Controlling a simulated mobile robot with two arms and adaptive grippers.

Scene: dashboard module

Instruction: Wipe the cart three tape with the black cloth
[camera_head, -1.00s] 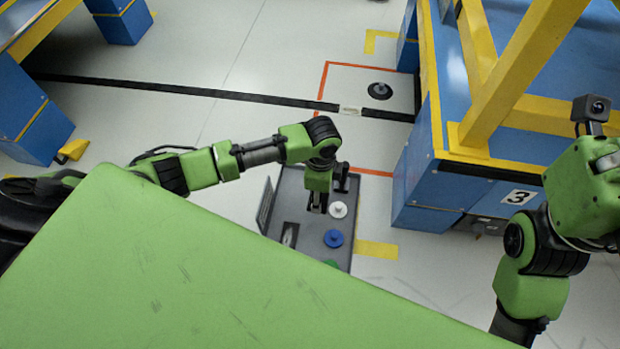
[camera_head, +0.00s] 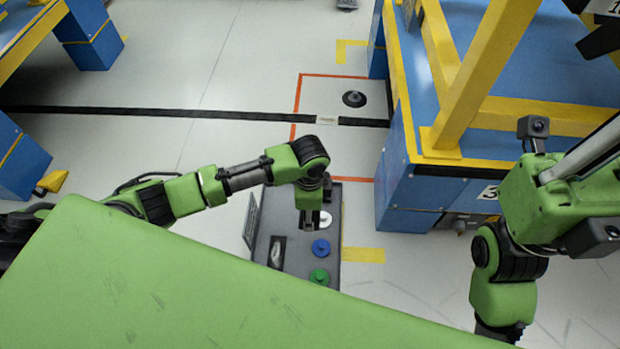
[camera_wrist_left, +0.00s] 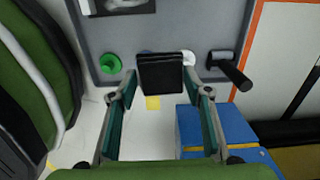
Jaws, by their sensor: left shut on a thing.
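My left gripper (camera_head: 308,222) points down over a grey tray (camera_head: 297,262) and is shut on the black cloth. In the left wrist view the cloth (camera_wrist_left: 162,76) is a dark folded pad between the fingertips (camera_wrist_left: 162,92). Cart three (camera_head: 430,150) is blue with a yellow frame; its number plate (camera_head: 488,192) is partly hidden by my right arm. Orange tape (camera_head: 297,100) marks a floor area beside the cart, crossed by a black tape line (camera_head: 200,113) with a white patch (camera_head: 328,120). Which tape is meant is unclear. My right gripper's jaws are not clear.
The tray bears a green knob (camera_head: 319,276), a blue knob (camera_head: 320,248), a white knob (camera_head: 323,218) and a black-handled item (camera_wrist_left: 228,68). A black disc (camera_head: 354,98) lies inside the orange tape. More blue structures stand at left. The floor between is clear.

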